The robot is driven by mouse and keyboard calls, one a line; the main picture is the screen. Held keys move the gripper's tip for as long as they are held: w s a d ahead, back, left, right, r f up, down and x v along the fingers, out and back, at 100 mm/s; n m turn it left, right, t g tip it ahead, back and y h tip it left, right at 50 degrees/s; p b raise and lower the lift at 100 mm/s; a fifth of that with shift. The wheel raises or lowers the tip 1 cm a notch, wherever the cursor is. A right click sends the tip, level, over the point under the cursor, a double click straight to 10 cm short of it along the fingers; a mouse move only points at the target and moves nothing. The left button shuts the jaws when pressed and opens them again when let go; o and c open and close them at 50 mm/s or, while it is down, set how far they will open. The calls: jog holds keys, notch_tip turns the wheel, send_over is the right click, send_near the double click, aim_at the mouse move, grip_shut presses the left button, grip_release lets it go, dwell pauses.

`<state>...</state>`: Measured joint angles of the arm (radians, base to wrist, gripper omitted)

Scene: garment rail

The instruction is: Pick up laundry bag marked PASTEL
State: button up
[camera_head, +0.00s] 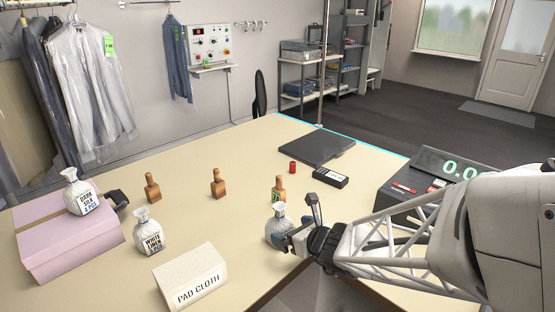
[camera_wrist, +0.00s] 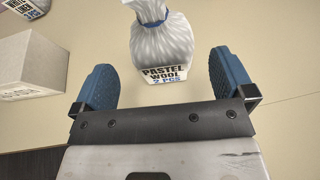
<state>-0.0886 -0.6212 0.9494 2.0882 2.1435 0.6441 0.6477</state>
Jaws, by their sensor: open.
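A bag marked WHITE LINEN (camera_head: 149,234) stands further left. A bag marked DARK SILK (camera_head: 82,194) sits on the pink box.
A PAD CLOTH box (camera_head: 190,278) stands left of my gripper. Wooden brushes (camera_head: 218,184), a red spool (camera_head: 292,167), a black device (camera_head: 330,177) and a dark flat pad (camera_head: 318,146) lie behind. A scale (camera_head: 400,187) is at right. The pink box (camera_head: 65,245) is far left.

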aim_at(280, 226)
jog(key=shift+w+a+f, duration=0.15)
jog(key=shift+w+a, duration=0.15)
jog(key=shift+x, duration=2.65)
jog(key=c, duration=1)
